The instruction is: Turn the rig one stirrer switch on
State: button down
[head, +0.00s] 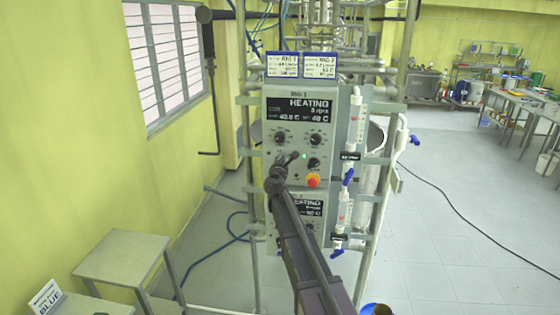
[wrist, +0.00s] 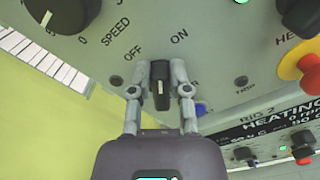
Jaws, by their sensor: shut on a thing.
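The rig one panel (head: 335,165) is a grey box labelled RIG 1 with a black HEATING display. Its stirrer switch (wrist: 160,84) is a small black knob with a pale mark, below the printed OFF and ON labels in the wrist view. My gripper (wrist: 160,88) has a finger on either side of the knob and is shut on it. I cannot tell for sure which label the knob points to. In the head view my gripper (head: 289,160) is at the panel's lower left, and my arm hides the switch there.
On the same panel are two upper knobs, a lower-right black knob (head: 314,163) and a red-and-yellow emergency button (head: 313,180). The rig two panel (head: 315,206) is directly below, partly behind my arm. Glass flow tubes with blue valves (head: 348,176) stand to the right.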

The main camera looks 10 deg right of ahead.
jog(key=m, duration=0.4)
jog(key=shift+w+d+f+m, duration=0.2)
jog(key=shift+f+m, duration=0.05)
jog(key=shift+m, duration=0.15)
jog(key=c, duration=0.6)
grip_release()
jog(key=shift+s+r, duration=0.1)
jog(key=shift+f, duration=0.25)
jog(key=v, duration=1.2)
jog(key=shift+r, duration=0.1)
